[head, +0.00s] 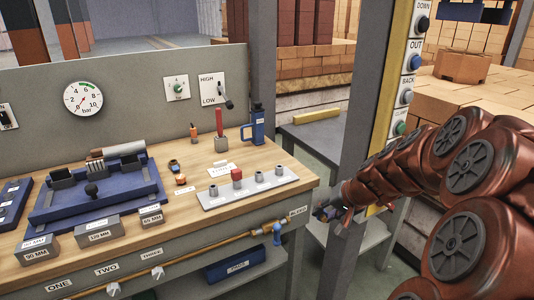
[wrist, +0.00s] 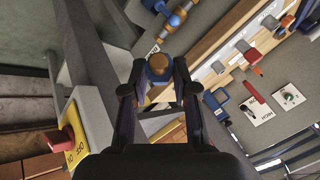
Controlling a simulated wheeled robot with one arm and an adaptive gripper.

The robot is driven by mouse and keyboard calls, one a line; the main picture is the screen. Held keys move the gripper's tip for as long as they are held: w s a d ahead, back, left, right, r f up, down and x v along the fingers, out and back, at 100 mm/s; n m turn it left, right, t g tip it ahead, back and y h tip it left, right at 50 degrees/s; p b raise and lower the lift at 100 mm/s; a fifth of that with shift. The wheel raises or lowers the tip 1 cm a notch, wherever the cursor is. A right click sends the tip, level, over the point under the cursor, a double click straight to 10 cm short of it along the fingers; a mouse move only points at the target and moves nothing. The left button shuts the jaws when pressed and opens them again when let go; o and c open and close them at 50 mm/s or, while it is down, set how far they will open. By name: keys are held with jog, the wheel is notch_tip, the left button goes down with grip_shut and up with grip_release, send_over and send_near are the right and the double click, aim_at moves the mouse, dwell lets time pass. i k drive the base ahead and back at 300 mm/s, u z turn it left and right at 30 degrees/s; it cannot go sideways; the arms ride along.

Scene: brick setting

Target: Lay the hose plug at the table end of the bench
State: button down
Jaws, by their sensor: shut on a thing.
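My gripper (wrist: 158,84) is shut on a small blue and brass piece, the hose plug (wrist: 160,67), held between the fingertips in the wrist view. In the head view my gripper (head: 335,212) is small and dark, just beyond the bench's right end, by a grey post. The plug is hard to make out there. The bench (head: 145,232) has a wooden top, and its right end is nearest my gripper. A low grey table (head: 322,140) stands behind that end, past a gap.
A grey strip with pegs and a red cap (head: 237,175) lies near the bench's right end. A brass pipe with a blue tap (head: 277,234) runs along the bench front. A post with buttons (head: 397,90) rises beside my arm.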

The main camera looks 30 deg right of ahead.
aim_at(272, 158)
jog(key=i, duration=1.2)
